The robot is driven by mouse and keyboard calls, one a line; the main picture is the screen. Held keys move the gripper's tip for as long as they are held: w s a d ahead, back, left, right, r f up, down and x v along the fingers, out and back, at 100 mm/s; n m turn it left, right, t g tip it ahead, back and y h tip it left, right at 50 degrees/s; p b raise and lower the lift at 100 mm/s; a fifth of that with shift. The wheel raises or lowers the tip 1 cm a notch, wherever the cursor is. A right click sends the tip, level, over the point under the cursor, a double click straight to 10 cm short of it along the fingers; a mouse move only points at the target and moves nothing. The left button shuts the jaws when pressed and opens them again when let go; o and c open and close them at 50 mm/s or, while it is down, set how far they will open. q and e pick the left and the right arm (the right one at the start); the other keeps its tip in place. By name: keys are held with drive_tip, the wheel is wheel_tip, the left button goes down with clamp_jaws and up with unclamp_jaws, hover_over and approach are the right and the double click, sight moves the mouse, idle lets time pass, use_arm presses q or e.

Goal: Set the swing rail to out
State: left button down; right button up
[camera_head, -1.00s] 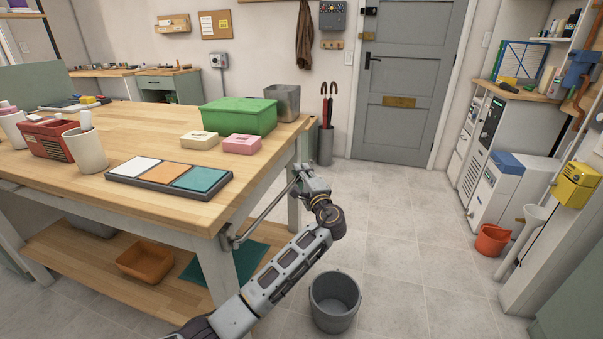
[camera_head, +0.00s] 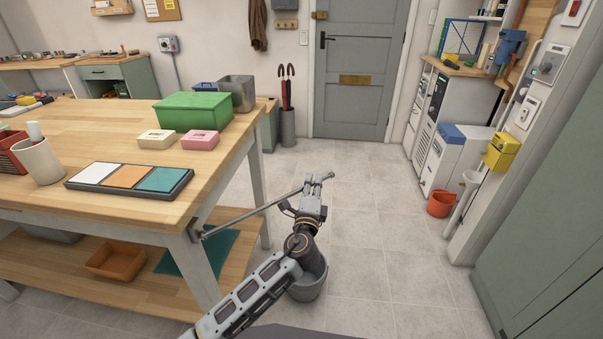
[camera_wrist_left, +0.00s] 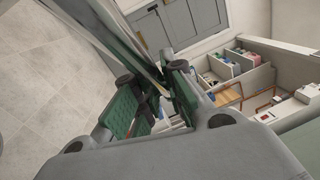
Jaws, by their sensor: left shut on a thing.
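The swing rail (camera_head: 250,212) is a thin grey metal rod hinged on the near right leg of the workbench. It points away from the bench, out over the floor to the right. My left gripper (camera_head: 316,184) is shut on the rail near its free end, and a short tip sticks out beyond the fingers. In the left wrist view the rail (camera_wrist_left: 118,52) runs in from the top left to between the green-padded fingers (camera_wrist_left: 155,103). The fingers partly hide it there. My right gripper is not in view.
The workbench (camera_head: 104,198) holds a green box (camera_head: 205,112), two soap-like blocks and a tray of coloured squares. Open tiled floor lies to the right, up to green cabinets (camera_head: 560,240).

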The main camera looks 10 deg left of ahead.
use_arm(q)
drive_tip(key=s+d+m+g+h+p, duration=0.1)
drive_tip(key=s+d+m+g+h, duration=0.2)
drive_tip(key=s+h, duration=0.4)
drive_tip(key=s+d+m+g+h, duration=0.2)
drive_tip(key=s+d+m+h, duration=0.4)
drive_tip(key=s, duration=1)
drive_tip(key=shift+s+d+f+g+h+p, duration=0.15)
drive_tip(key=shift+s+g+h+p, duration=0.25)
drive_tip(key=shift+h, duration=0.2)
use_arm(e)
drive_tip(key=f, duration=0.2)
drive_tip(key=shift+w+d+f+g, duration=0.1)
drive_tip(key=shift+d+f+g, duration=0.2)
use_arm(q)
drive_tip(key=shift+s, duration=0.1)
drive_tip(key=c, duration=1.8)
unclamp_jaws()
drive_tip(key=o, duration=0.3)
drive_tip(key=shift+s, duration=0.1)
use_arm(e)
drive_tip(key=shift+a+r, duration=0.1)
use_arm(q)
drive_tip(key=shift+a, duration=0.25)
